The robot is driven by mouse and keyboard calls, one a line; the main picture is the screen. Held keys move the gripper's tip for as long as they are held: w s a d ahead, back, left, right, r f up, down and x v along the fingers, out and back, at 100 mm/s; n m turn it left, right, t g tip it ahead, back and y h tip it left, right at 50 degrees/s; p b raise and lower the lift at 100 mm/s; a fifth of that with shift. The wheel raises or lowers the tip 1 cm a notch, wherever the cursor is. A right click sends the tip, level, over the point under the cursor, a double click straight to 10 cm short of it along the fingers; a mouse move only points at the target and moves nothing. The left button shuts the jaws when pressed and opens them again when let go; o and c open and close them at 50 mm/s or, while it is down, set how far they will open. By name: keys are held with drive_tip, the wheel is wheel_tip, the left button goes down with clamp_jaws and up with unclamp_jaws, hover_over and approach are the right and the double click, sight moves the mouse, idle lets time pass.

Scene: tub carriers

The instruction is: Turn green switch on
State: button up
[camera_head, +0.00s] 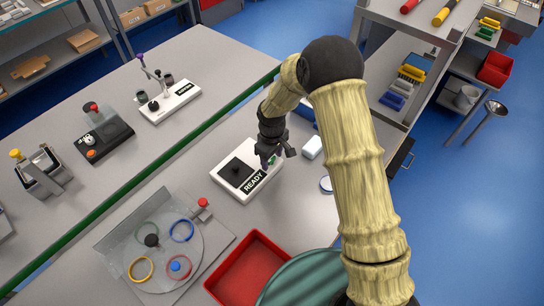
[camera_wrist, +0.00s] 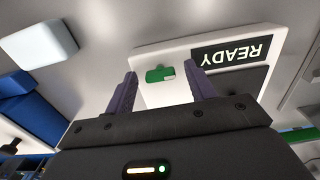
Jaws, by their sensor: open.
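The green switch (camera_wrist: 160,74) is a small green rocker with a pale part at its right end, set in a white panel box. In the wrist view it lies between and beyond my two fingertips. The white box (camera_head: 222,184) bears a black READY label (camera_head: 254,182) and a dark square plate with a knob (camera_head: 236,172). My gripper (camera_head: 268,160) is over the box's right edge in the head view. In the wrist view my gripper (camera_wrist: 162,88) has its purple fingers apart with nothing between them. I cannot tell whether the fingertips touch the box.
A white block (camera_head: 312,147) and a blue object (camera_wrist: 30,112) lie beside the box. A red tray (camera_head: 250,268) and a clear board with coloured rings (camera_head: 160,250) stand nearer. Other devices, including a white one with levers (camera_head: 170,101), stand on the table beyond the green edge.

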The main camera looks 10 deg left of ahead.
sight(272, 159)
drive_tip(key=shift+r, duration=0.1)
wheel_tip(272, 159, up, 17)
drive_tip(key=b, duration=0.3)
idle(0.6)
drive_tip(key=s+d+m+t, duration=0.1)
drive_tip(key=s+d+m, duration=0.5)
drive_tip(key=d, duration=0.6)
drive_tip(key=s+d+m+t, duration=0.1)
drive_tip(key=s+d+m, duration=0.5)
drive_tip(key=s+d, duration=0.3)
drive_tip(key=d, duration=0.3)
drive_tip(key=shift+s+d+f+t, duration=0.2)
drive_tip(key=shift+s+f+t, duration=0.1)
drive_tip(key=shift+s+f, duration=0.05)
